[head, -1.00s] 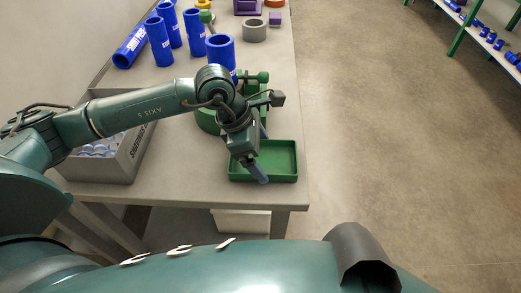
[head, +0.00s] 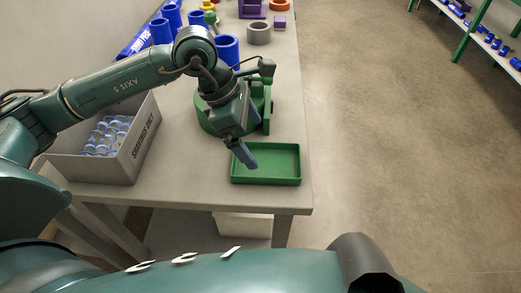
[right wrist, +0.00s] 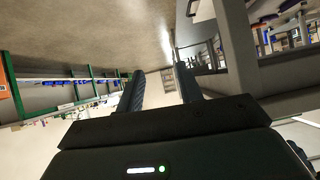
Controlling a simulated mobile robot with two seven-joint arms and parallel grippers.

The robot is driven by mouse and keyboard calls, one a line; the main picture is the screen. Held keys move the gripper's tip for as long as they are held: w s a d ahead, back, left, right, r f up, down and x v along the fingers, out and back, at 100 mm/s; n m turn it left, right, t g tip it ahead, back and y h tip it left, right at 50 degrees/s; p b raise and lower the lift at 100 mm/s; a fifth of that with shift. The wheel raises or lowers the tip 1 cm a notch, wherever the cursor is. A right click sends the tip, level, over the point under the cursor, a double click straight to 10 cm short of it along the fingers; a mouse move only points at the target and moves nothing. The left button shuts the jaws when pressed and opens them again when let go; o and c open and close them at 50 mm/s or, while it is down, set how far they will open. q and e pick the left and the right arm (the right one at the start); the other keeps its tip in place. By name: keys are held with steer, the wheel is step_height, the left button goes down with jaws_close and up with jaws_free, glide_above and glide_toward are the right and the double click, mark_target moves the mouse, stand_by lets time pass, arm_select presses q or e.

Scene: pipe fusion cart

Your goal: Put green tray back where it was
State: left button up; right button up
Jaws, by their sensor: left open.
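The green tray (head: 266,168) is a shallow, empty rectangular tray. It lies flat on the grey table near its front right corner. My left gripper (head: 243,157) is open and empty, with its fingers pointing down by the tray's back left corner. Whether a finger touches the rim I cannot tell. My right gripper is outside the head view. In the right wrist view my right gripper (right wrist: 160,78) has its two dark fingers apart with nothing between them.
A green machine part (head: 212,118) stands behind the tray, partly hidden by my left arm. A grey bin (head: 141,146) with blue-and-white pieces stands to the left. Blue pipes (head: 227,50) and a grey ring (head: 259,33) are farther back. Bare table lies between bin and tray.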

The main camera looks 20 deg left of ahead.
arm_select(q)
steer(key=shift+v, duration=2.55)
arm_select(e)
steer(key=shift+w+a+r, duration=0.2)
steer(key=shift+w+r, duration=0.05)
steer(key=shift+r, duration=0.1)
